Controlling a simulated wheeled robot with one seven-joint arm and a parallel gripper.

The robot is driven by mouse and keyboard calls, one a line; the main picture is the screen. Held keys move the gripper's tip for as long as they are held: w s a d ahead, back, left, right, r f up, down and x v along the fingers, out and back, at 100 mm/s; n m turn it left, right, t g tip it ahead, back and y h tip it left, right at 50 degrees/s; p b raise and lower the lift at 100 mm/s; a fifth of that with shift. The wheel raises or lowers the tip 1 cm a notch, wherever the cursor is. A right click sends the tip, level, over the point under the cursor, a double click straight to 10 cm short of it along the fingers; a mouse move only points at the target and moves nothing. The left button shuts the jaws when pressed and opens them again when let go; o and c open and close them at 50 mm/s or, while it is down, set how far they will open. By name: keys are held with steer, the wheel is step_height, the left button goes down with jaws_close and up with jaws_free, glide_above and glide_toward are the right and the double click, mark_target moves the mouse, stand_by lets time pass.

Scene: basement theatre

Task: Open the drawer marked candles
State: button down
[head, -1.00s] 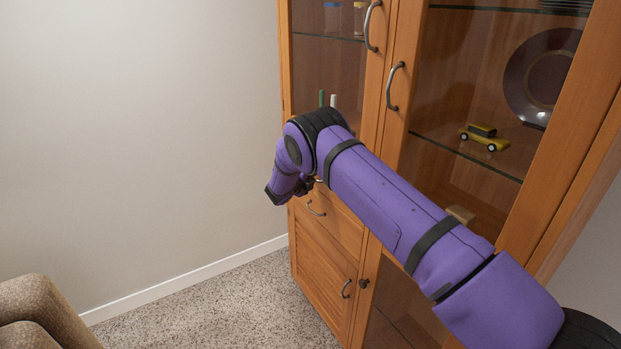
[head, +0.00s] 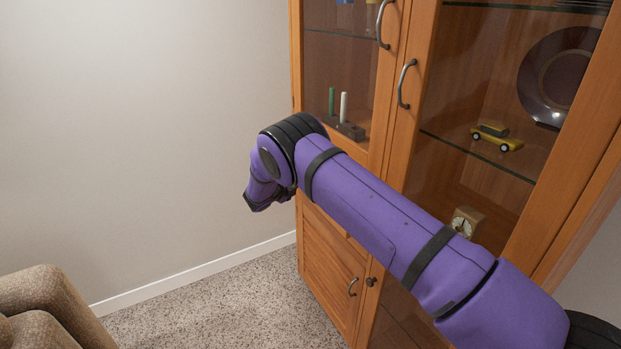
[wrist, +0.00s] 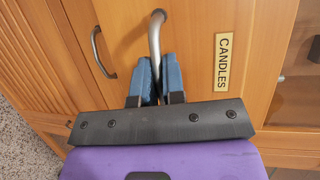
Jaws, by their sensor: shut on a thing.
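The drawer marked candles (wrist: 196,95) has a wooden front with a yellow CANDLES label (wrist: 223,62), seen in the wrist view. My gripper (wrist: 153,80) is shut on this drawer's grey metal handle (wrist: 156,32), which stands between its blue fingers. I cannot tell whether the drawer is open at all. In the head view my gripper (head: 262,195) is mostly hidden behind my purple wrist, at the left side of the cabinet. My arm hides the candles drawer there.
The wooden cabinet (head: 394,150) has glass doors with curved handles. Another handle (wrist: 101,52) lies left of the gripper in the wrist view. A louvred door (head: 328,272) is below. A sofa arm (head: 45,300) stands at lower left, with carpet (head: 225,305) between.

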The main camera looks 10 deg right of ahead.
steer(key=s+a, duration=0.4)
steer(key=a, duration=0.9)
steer(key=shift+s, duration=0.1)
steer(key=c, duration=1.5)
jaws_free()
steer(key=v, duration=1)
steer(key=shift+s+a, duration=0.3)
